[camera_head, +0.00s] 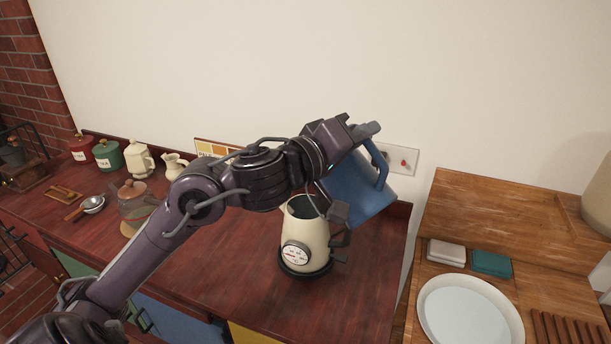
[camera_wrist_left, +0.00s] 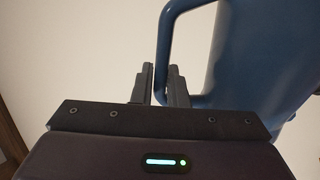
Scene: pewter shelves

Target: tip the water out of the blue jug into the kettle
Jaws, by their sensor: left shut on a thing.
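The blue jug (camera_head: 357,190) is tilted above and to the right of the kettle in the head view. My left gripper (camera_head: 366,130) is shut on the jug's handle, and the arm hides part of the jug. In the left wrist view, the gripper's fingers (camera_wrist_left: 166,84) close on the handle of the jug (camera_wrist_left: 255,55). The cream kettle (camera_head: 305,232) stands upright on a dark base on the red-brown counter, with its top open and a round dial on its front. The jug's lower edge is close to the kettle's opening. No water stream is visible. My right gripper is not in view.
A wall socket (camera_head: 403,161) is behind the jug. A wooden unit with a white basin (camera_head: 425,303) is at the right. The counter (camera_head: 225,262) left of the kettle is clear.

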